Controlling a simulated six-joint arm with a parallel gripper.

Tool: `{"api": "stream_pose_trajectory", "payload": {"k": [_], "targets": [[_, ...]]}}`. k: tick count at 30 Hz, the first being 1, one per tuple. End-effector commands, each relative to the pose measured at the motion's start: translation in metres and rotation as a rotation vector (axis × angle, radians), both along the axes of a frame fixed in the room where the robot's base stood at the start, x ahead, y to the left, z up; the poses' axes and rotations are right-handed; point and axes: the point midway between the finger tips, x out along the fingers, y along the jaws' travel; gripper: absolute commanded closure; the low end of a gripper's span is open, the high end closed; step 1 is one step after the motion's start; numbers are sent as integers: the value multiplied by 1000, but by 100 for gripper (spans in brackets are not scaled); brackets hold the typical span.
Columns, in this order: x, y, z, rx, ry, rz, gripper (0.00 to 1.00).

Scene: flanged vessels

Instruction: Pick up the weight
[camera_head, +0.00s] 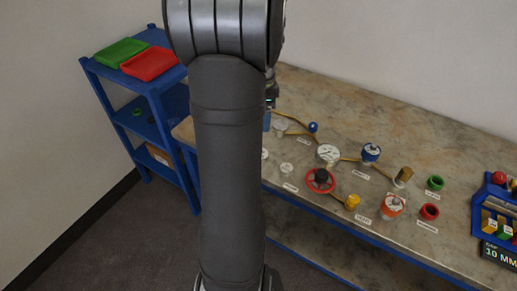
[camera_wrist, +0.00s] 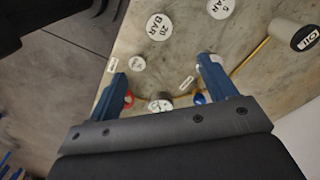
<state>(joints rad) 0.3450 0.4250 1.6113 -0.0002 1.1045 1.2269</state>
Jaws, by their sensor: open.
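No single thing is plainly marked as the weight. White round pieces with black lettering lie on the bench. In the wrist view one reads "20 BAR" (camera_wrist: 159,27), another seems to read "6 BAR" (camera_wrist: 221,8), and a smaller disc (camera_wrist: 137,63) lies nearer. My gripper (camera_wrist: 162,76) is open and empty above the bench, its two blue fingers wide apart. The small disc lies beyond and between the fingertips. In the head view a small white piece (camera_head: 287,168) shows right of my arm, which hides most of my gripper; one blue finger (camera_head: 267,121) shows.
The bench (camera_head: 455,150) carries brass pipes, a white-topped vessel (camera_head: 328,153), a blue-topped vessel (camera_head: 371,152), a red handwheel (camera_head: 320,181), a yellow cylinder (camera_head: 352,202) and an orange vessel (camera_head: 392,205). Green (camera_head: 435,183) and red (camera_head: 429,212) rings lie right. A blue shelf (camera_head: 150,88) stands left.

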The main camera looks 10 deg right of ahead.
Motion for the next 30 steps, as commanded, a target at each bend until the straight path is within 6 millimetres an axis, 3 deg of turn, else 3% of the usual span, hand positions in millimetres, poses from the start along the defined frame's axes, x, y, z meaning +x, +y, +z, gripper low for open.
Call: {"api": "stream_pose_trajectory", "payload": {"k": [15, 23, 30], "targets": [[-1, 1, -102, 2, 4, 1, 23], [-1, 1, -122, 1, 2, 1, 23], [-1, 4, -156, 2, 4, 1, 23]]}}
